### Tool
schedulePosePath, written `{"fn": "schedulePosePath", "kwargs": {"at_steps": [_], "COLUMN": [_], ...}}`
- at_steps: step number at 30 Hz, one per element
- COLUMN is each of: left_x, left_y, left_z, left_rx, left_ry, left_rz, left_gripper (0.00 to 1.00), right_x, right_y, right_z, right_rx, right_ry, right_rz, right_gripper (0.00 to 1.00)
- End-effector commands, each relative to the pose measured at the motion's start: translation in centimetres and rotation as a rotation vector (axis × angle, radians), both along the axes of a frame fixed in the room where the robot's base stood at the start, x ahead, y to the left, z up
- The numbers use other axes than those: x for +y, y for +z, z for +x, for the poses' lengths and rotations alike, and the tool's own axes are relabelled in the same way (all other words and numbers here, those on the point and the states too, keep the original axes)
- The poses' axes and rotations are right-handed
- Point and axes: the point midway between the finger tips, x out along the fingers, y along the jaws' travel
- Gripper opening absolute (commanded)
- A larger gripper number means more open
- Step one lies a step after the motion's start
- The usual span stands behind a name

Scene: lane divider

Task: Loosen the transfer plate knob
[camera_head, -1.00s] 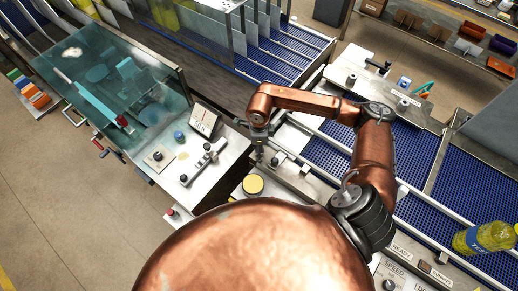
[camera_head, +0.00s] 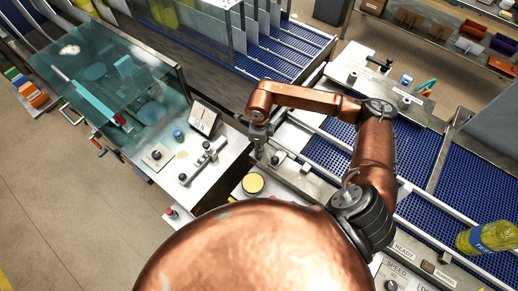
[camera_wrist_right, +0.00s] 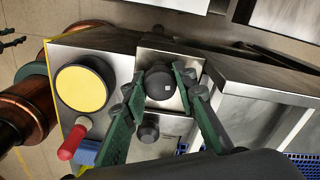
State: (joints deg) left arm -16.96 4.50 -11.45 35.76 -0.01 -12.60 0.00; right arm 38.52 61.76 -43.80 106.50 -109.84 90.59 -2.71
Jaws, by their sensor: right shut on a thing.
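A round black knob (camera_wrist_right: 160,84) with a small white mark sits on a square bare-metal plate (camera_wrist_right: 178,54) in the right wrist view. My right gripper (camera_wrist_right: 168,78) has its two green fingers on either side of this knob and is shut on it. In the head view my right gripper (camera_head: 260,150) points down at the metal fixture beside the conveyor, and its fingers largely hide the knob.
A yellow disc (camera_wrist_right: 82,88), a red knob (camera_wrist_right: 71,143) and a second black knob (camera_wrist_right: 148,131) stand close to the fingers. A glass-covered case (camera_head: 110,70) stands at the left. A yellow-green bottle (camera_head: 487,237) is on the blue conveyor (camera_head: 335,150) side.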

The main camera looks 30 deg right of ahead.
Motion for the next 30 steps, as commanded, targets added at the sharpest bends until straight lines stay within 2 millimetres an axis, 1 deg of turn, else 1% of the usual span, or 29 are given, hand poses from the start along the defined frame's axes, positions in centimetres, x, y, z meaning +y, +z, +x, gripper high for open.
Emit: {"fn": "schedulePosePath", "kwargs": {"at_steps": [1, 6, 16, 17, 24, 30], "left_x": [0.02, 0.04, 0.16, 0.18, 0.19, 0.22], "left_y": [-0.69, -1.2, -1.14, -1.14, -1.15, -1.15], "left_z": [-0.05, -0.26, -0.77, -0.78, -0.8, -0.84], "left_rx": [0.001, 0.004, 0.01, 0.011, 0.011, 0.011], "left_ry": [0.0, 0.0, 0.001, 0.0, 0.0, 0.0], "left_rz": [0.0, 0.001, 0.002, 0.002, 0.002, 0.002], "left_gripper": [0.4, 0.4, 0.4, 0.4, 0.4, 0.4], "right_x": [-0.06, -0.03, -0.03, -0.03, -0.03, -0.04], "right_y": [-0.31, -0.1, 0.06, 0.06, 0.04, 0.02], "right_z": [0.08, 0.06, 0.07, 0.07, 0.05, 0.03], "right_rx": [-0.001, -0.002, -0.002, -0.003, -0.001, -0.001], "right_ry": [-0.041, -0.14, -0.154, -0.154, -0.153, -0.153], "right_rz": [-0.001, -0.001, -0.001, 0.0, 0.0, 0.0], "right_gripper": [0.02, 0.02, 0.02, 0.28, 0.44, 0.44]}}
